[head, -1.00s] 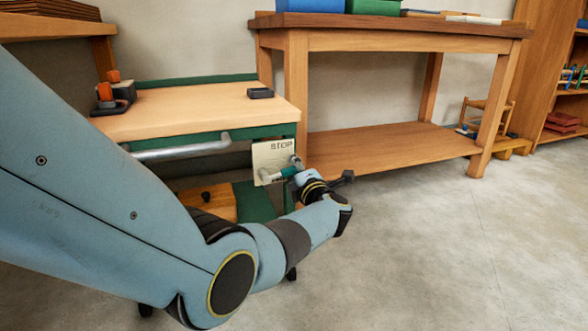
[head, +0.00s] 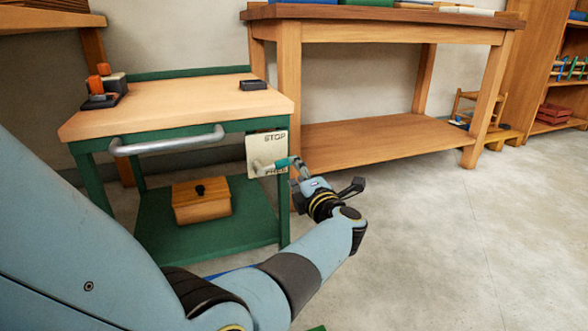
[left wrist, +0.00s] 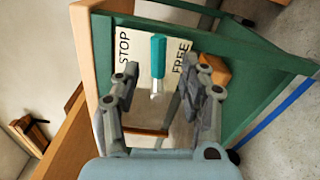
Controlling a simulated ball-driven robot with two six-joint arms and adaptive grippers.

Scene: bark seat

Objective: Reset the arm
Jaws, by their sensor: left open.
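My left arm reaches in from the left in the head view. Its gripper (head: 326,180) is open beside a lever with a teal grip (head: 287,162). The lever is on a cream plate (head: 275,140) marked STOP and FREE, at the right side of a green cart (head: 200,127). In the left wrist view the open fingers (left wrist: 160,88) point toward the plate (left wrist: 132,62). The teal grip (left wrist: 158,55) shows between and beyond them, near the middle of the plate. I see no clear contact with it. My right gripper is out of view.
The cart has a wooden top (head: 180,100) with a small black box (head: 253,85) and a metal push handle (head: 167,141). A wooden box (head: 201,200) sits on its lower shelf. A wooden workbench (head: 385,142) stands behind. The floor at right is clear.

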